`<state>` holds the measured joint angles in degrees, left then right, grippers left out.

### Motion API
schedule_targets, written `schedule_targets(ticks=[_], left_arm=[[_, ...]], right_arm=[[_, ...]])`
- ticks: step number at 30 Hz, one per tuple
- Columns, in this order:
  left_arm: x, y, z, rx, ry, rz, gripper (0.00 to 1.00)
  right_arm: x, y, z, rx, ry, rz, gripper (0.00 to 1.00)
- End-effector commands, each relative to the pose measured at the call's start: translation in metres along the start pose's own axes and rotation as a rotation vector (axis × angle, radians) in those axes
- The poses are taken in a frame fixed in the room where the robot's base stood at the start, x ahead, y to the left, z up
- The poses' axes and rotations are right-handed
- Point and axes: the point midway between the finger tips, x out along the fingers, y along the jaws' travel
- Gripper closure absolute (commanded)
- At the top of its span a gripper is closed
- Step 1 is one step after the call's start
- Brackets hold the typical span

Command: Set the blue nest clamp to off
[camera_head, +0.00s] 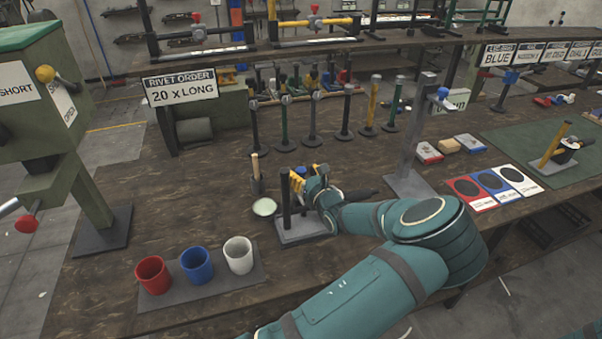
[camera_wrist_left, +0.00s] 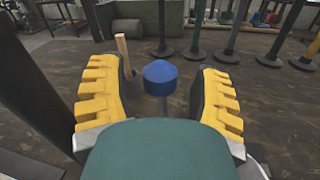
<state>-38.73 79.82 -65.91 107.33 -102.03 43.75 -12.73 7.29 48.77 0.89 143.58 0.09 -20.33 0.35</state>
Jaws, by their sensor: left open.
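A blue-capped knob on a dark stem, which looks like the blue nest clamp (camera_wrist_left: 160,77), stands between my left gripper's yellow fingers in the left wrist view. My left gripper (camera_wrist_left: 160,98) is open, with a gap visible on each side of the knob. In the head view the left gripper (camera_head: 306,180) is over a small fixture with a grey base (camera_head: 302,232) and dark posts. Only a bit of the blue knob (camera_head: 300,172) shows there, mostly hidden by the fingers. I cannot tell the clamp's setting. My right gripper is not in view.
Red (camera_head: 153,275), blue (camera_head: 196,265) and white cups (camera_head: 238,255) stand on a mat at front left. A small pale dish (camera_head: 264,207) lies left of the fixture. A grey post (camera_head: 408,145) stands to the right, with several dark-based posts behind.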

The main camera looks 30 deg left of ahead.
Motion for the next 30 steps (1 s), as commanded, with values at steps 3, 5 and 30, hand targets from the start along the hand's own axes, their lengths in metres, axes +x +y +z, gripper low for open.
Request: schedule_targets(ticks=[3,5,30], left_arm=[[0.005,-0.001,0.000,0.000,0.000,-0.002,0.36],[0.006,-0.001,0.000,0.000,0.001,-0.002,0.36],[0.013,0.000,0.005,0.007,0.052,-0.008,1.00]], right_arm=[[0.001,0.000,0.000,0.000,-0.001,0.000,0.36],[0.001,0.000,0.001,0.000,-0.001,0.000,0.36],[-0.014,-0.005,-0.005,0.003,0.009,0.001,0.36]])
